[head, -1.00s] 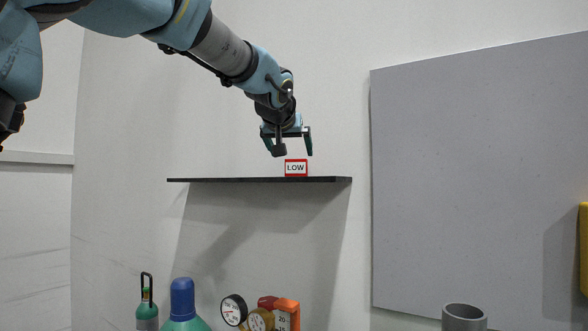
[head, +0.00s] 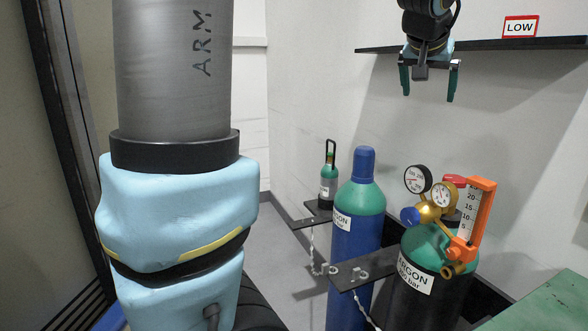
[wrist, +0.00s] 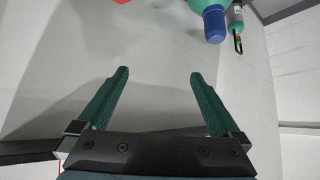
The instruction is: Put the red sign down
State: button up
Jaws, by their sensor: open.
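The red sign (head: 520,26), a red-framed white plate reading "LOW", stands upright on the dark wall shelf (head: 490,45) at the upper right of the head view. My gripper (head: 428,88) is open and empty, to the left of the sign and apart from it, with its fingertips pointing down below the shelf's height in the picture. In the wrist view my gripper (wrist: 157,75) shows two green fingers spread wide with nothing between them.
A blue-capped cylinder (head: 364,195) and a small green cylinder (head: 328,178) stand below. An argon cylinder (head: 415,275) carries gauges and an orange flowmeter (head: 474,215). A green surface (head: 545,305) is at the lower right. My arm fills the left.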

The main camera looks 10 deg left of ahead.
jog(key=s+a+f+n+g+y, duration=0.1)
jog(key=a+f+n+g+y, duration=0.1)
jog(key=a+f, duration=1.05)
jog(key=s+a+f+n+g+y, duration=0.2)
jog(key=s+a+f+g, duration=0.3)
jog(key=s+a+f, duration=0.9)
notch_tip(320, 180, down, 3)
jog(key=shift+a+r+n, duration=0.2)
jog(key=shift+a+n, duration=0.2)
jog(key=shift+a, duration=0.05)
jog(key=shift+w+r, duration=0.1)
